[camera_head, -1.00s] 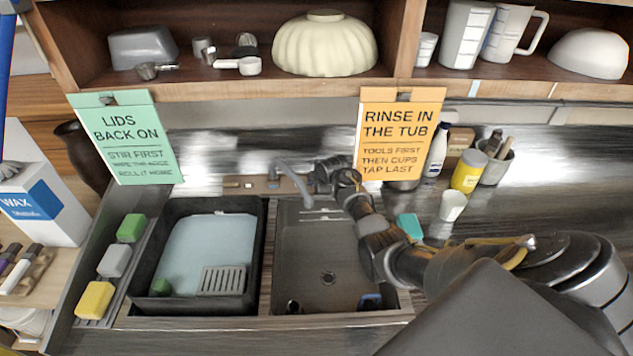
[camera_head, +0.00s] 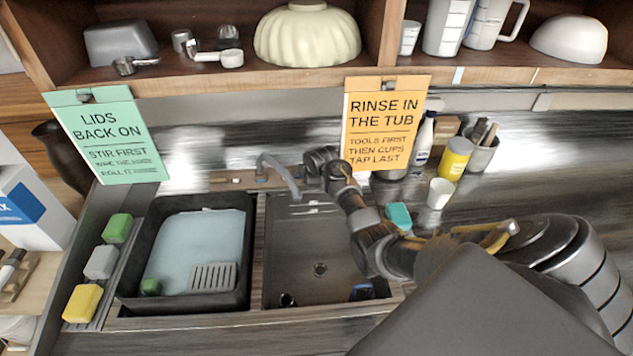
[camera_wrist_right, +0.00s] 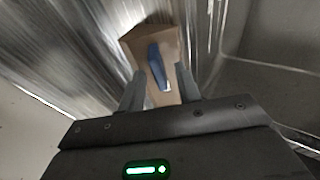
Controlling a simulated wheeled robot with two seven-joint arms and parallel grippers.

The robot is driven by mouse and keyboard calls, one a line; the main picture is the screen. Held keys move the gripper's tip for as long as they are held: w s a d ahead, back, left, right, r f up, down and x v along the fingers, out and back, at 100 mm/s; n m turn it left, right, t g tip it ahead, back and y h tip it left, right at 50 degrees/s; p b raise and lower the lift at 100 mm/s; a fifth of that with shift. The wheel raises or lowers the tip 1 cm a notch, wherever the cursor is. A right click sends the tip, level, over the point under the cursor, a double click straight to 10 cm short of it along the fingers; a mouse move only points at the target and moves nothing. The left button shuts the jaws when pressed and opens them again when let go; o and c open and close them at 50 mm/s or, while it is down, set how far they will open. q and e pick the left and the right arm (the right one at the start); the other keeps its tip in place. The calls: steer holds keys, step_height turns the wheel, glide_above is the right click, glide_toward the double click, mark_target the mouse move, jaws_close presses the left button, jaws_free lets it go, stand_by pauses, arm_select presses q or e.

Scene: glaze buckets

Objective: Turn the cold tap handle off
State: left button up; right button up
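The cold tap handle shows in the right wrist view as a blue lever (camera_wrist_right: 158,67) on a brown base plate (camera_wrist_right: 172,45). My right gripper (camera_wrist_right: 160,88) is open, with its two fingers on either side of the lever's near end. I cannot tell whether a finger touches it. In the head view the right gripper (camera_head: 318,163) is just right of the curved grey tap spout (camera_head: 280,168), at the back of the sink (camera_head: 315,240). It hides the handle there. My left gripper is not in view.
A dark tub (camera_head: 247,255) with pale liquid stands left of the sink. An orange sign (camera_head: 385,122) hangs close behind my right gripper. A teal block (camera_head: 398,215), a white cup (camera_head: 440,193) and a yellow jar (camera_head: 455,158) stand to its right.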

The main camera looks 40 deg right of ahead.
steer(key=s+a+b, duration=0.2)
steer(key=s, duration=1)
steer(key=shift+a+r, duration=0.1)
steer(key=shift+a, duration=0.05)
